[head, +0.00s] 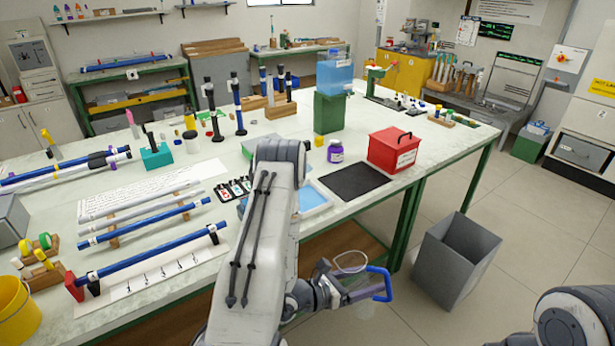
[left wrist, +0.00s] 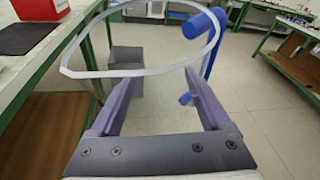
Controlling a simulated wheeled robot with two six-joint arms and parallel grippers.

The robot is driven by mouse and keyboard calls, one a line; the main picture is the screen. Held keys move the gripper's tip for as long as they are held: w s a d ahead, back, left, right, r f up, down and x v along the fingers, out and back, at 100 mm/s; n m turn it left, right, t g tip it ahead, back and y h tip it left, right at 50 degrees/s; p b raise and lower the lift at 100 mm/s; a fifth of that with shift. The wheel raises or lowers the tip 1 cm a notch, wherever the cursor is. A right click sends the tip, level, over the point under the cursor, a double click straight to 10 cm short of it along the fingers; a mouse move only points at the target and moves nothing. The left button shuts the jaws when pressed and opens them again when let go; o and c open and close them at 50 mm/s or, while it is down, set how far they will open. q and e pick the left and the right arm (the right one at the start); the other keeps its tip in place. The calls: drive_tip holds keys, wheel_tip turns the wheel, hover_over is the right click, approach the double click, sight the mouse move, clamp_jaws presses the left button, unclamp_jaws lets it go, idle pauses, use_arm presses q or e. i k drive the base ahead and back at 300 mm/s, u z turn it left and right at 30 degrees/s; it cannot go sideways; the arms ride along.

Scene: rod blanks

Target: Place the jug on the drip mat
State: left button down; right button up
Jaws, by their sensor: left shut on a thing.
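The jug is see-through, with a pale rim and a blue handle (head: 382,284). My left gripper (head: 338,287) is shut on it and holds it out in the air past the front edge of the table. In the left wrist view my gripper's two fingers (left wrist: 160,112) stand either side of the clear body, with the rim (left wrist: 72,72) above them and the handle (left wrist: 205,27) at upper right. The drip mat (head: 352,181) is a flat black rectangle near the table's front edge, bare on top. My right gripper is out of view.
A red box (head: 394,150) and a purple-labelled jar (head: 335,152) stand behind the mat. A blue tray (head: 313,197) lies left of it. A grey bin (head: 456,260) stands on the floor to the right. Rods on racks (head: 150,263) fill the table's left side.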

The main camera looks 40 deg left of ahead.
sight(360, 179)
drive_tip(key=u, duration=0.1)
drive_tip(key=i, duration=1.65)
